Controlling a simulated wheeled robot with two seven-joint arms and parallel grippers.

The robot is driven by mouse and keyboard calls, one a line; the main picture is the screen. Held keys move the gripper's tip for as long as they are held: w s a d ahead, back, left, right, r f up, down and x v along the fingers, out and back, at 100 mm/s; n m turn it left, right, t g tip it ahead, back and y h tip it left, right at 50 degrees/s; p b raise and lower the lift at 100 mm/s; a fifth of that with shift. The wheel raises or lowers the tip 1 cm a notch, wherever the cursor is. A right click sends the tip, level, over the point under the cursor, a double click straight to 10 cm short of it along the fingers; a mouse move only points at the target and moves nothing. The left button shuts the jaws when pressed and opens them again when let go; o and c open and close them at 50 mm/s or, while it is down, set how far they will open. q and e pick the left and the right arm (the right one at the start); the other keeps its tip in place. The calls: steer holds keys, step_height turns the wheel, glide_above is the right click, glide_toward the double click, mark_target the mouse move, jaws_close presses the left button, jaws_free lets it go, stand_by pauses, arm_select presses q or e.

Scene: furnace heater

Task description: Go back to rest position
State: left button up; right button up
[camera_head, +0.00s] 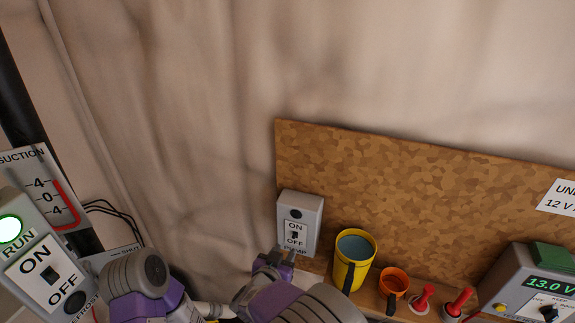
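My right gripper (274,260) shows at the bottom centre, its dark fingers in front of the lower part of the grey pump switch box (313,213). I see nothing held in it, but the gap between its fingers is too small to judge. A purple and grey link of my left arm (138,276) shows at the lower left, in front of the edge of the RUN switch panel (38,262). My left gripper is not visible.
A yellow mug (344,271), an orange cup (397,279) and two red-handled items (424,297) (460,301) stand on the shelf right of my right gripper. A power supply reading 13.0 V (515,281) is far right. A brown board (420,185) rises behind.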

steer(key=s+d+f+g+y, duration=0.1)
steer(key=s+d+f+g, duration=0.1)
steer(key=d+f, duration=0.35)
steer(key=s+d+f+n+g+y, duration=0.1)
steer(key=s+d+f+g, duration=0.1)
steer(key=f, duration=0.6)
steer(key=s+d+f+g+y, duration=0.1)
steer(key=s+d+f+g, duration=0.15)
steer(key=f, duration=0.45)
steer(key=s+d+f+g+y, duration=0.1)
steer(key=s+f+g+y, duration=0.25)
steer(key=s, duration=0.55)
steer(key=s+d+f+g+y, duration=0.1)
steer(key=s+f+g+y, duration=0.2)
steer(key=s, duration=0.5)
step_height(320, 180, down, 13)
steer(key=h+b, duration=0.1)
steer(key=b, duration=1.1)
steer(key=shift+s+t, duration=0.25)
steer(key=shift+t, duration=0.05)
